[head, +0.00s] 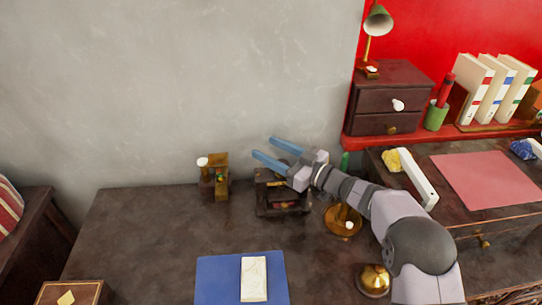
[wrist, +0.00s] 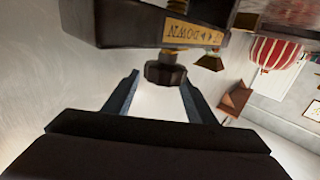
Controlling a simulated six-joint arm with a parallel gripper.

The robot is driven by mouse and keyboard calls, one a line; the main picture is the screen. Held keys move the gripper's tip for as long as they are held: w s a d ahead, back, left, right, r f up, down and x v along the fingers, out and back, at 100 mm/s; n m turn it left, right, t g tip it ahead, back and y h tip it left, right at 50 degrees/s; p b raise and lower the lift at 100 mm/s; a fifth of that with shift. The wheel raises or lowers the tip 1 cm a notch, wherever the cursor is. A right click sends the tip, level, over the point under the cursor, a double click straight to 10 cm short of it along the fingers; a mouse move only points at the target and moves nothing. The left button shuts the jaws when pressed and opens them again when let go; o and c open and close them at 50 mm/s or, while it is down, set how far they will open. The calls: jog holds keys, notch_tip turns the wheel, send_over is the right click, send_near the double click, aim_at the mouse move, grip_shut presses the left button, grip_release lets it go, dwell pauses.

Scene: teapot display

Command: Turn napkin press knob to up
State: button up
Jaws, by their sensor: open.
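The napkin press (head: 283,207) is a dark frame on the table in the head view, partly hidden by my arm. My gripper (head: 264,148) is above its top in that view, fingers pointing left. A dark ridged knob (wrist: 165,72) sticks out below the label. My gripper in the wrist view (wrist: 160,82) is open, and the knob appears between or just beyond its fingertips. I cannot tell where the knob points.
A brass stand with a white knob (head: 213,180) is left of the press. A round brass base (head: 343,218) is to its right. A brass bell (head: 374,281) and a blue mat (head: 216,280) with a white card (head: 254,279) lie nearer.

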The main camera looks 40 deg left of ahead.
notch_tip(320, 180, up, 8)
jog(key=shift+f, duration=0.2)
jog(key=shift+f, duration=0.15)
jog(key=d+f+m+t+b, duration=0.1)
jog(key=d+f+t, duration=0.1)
jog(key=f, duration=0.1)
jog(key=d+f+m+t+b, duration=0.1)
jog(key=d+f+m+t, duration=0.1)
jog(key=f, duration=0.2)
jog(key=s+d+f+m+t+h+b, duration=0.1)
jog(key=d+f+t, duration=0.1)
jog(key=d+f, duration=0.1)
jog(key=shift+f+t, duration=0.25)
jog(key=shift+t, duration=0.15)
jog(key=shift+x, duration=3.6)
jog(key=c, duration=1)
